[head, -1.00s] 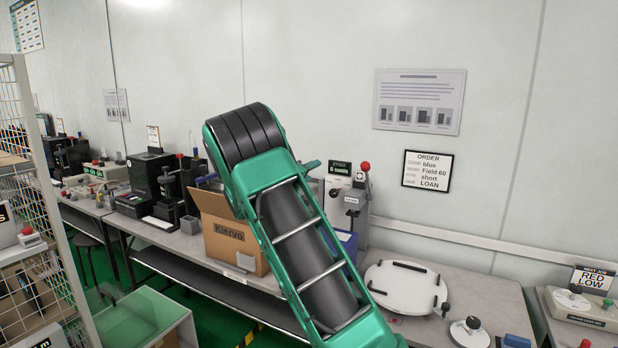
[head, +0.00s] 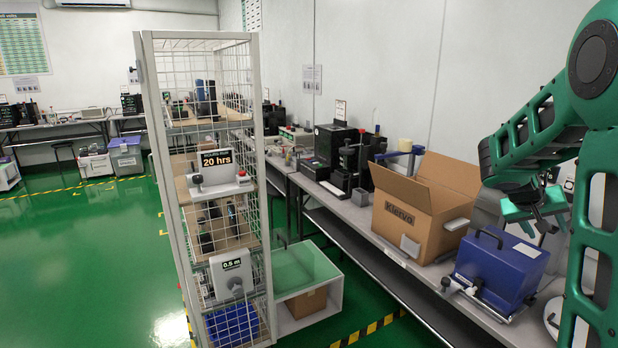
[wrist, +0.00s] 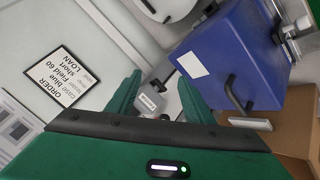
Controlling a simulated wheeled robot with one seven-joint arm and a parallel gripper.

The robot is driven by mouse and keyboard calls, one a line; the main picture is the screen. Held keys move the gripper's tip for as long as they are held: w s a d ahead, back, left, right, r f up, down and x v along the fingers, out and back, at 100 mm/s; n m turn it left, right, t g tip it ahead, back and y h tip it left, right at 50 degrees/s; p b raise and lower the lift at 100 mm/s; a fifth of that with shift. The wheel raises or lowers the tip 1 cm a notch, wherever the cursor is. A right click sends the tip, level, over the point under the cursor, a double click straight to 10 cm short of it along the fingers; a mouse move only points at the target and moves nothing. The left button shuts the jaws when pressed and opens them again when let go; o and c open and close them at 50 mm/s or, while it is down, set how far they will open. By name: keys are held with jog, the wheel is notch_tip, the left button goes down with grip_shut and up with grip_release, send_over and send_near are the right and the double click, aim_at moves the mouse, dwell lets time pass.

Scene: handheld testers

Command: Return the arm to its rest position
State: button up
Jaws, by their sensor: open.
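My arm is green and stands at the right edge of the head view, bent, with its forearm reaching left and down. My gripper (head: 532,215) hangs at the forearm's end, above the bench and to the right of the cardboard box. In the wrist view the two green fingers of my gripper (wrist: 158,98) are spread apart with nothing held between them. A small grey labelled block (wrist: 150,103) shows beyond the fingers, apart from them.
A blue case (head: 500,265) and an open cardboard box (head: 422,215) stand on the bench (head: 372,218) near my arm. A wire-mesh rack (head: 262,200) stands left of the bench. Green floor (head: 95,250) is clear at left. An order sign (wrist: 62,85) hangs on the wall.

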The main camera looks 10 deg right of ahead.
jog(key=s+a+f+y, duration=0.2)
jog(key=s+a+y, duration=0.1)
jog(key=s+a, duration=0.5)
jog(key=s+a+f+g+y, duration=0.1)
jog(key=s+a+y, duration=0.2)
jog(key=s+a, duration=0.6)
jog(key=s+a+f+g+y, duration=0.1)
jog(key=s+a+f+y, duration=0.1)
jog(key=s+a, duration=0.6)
jog(key=s+y, duration=0.1)
jog(key=s, duration=0.3)
jog(key=shift+a+f+y, duration=0.25)
jog(key=shift+f+y, duration=0.05)
jog(key=shift+w+f+g, duration=0.25)
jog(key=shift+w+g, duration=0.05)
jog(key=shift+w, duration=0.3)
